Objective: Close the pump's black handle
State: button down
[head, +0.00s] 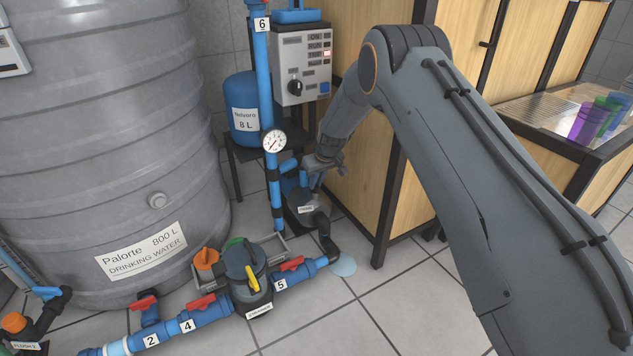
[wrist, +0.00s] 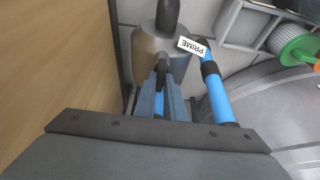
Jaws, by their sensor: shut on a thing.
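The pump (head: 305,208) stands on the floor below the blue riser pipe, beside the wooden cabinet, and is partly hidden by my gripper and arm. In the wrist view the pump (wrist: 148,48) is a grey-brown cylinder with a white PRIME label (wrist: 192,46). The black handle (wrist: 162,66) shows at its near side, between the tips of my gripper's fingers (wrist: 160,86). My gripper (head: 318,178) reaches down at the pump and is shut on the handle. The handle's lower part is hidden by the fingers.
A pressure gauge (head: 274,140) sits on the riser pipe just left of my gripper. A filter housing (head: 245,268) and red-handled valves lie on the floor pipe. The wooden cabinet (head: 350,150) is close on the right. A puddle (head: 343,266) lies on the tiles.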

jog(key=c, duration=1.8)
grip_release()
jog(key=shift+w+d, duration=0.1)
jog(key=shift+d, duration=0.1)
jog(key=shift+a, duration=0.15)
jog(key=shift+p+v, duration=1.6)
jog(key=shift+v, duration=2.3)
